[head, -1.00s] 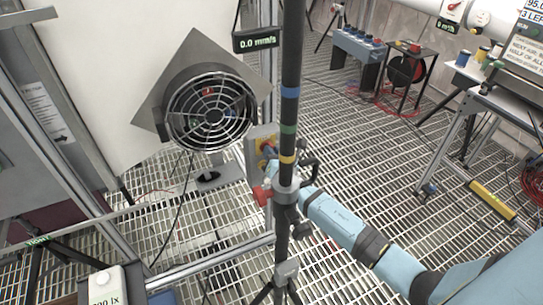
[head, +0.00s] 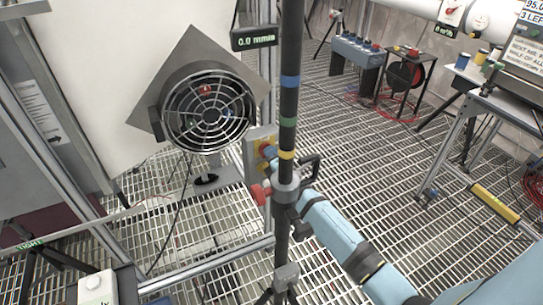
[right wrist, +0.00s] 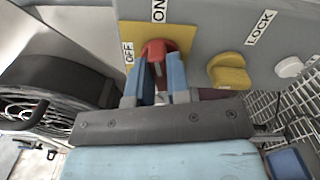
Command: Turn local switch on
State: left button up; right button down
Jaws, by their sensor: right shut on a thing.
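The local switch is a red knob (right wrist: 158,48) on a yellow plate (right wrist: 188,38), with OFF and ON labels beside it in the right wrist view. My right gripper (right wrist: 155,80) is shut on the red knob, one blue finger on each side. The OFF label lies left of the knob and the ON label above it. Its exact pointing is partly hidden by the fingers. In the head view the grey switch box (head: 251,147) stands behind the dark pole, and my right gripper (head: 268,152) is at it, partly hidden by the pole. My left gripper is not in view.
A dark pole (head: 289,108) on a tripod stands in front of my right gripper. A round caged fan (head: 208,112) is left of the box. A yellow knob (right wrist: 229,72) sits near a LOCK label. Open grating floor (head: 365,150) lies to the right.

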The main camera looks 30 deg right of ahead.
jog(key=m, duration=0.2)
jog(key=shift+m, duration=0.4)
dwell(0.4)
jog(key=c, duration=1.1)
grip_release()
jog(key=s, duration=1.4)
jog(key=shift+a+p, duration=0.3)
jog(key=shift+a, duration=0.1)
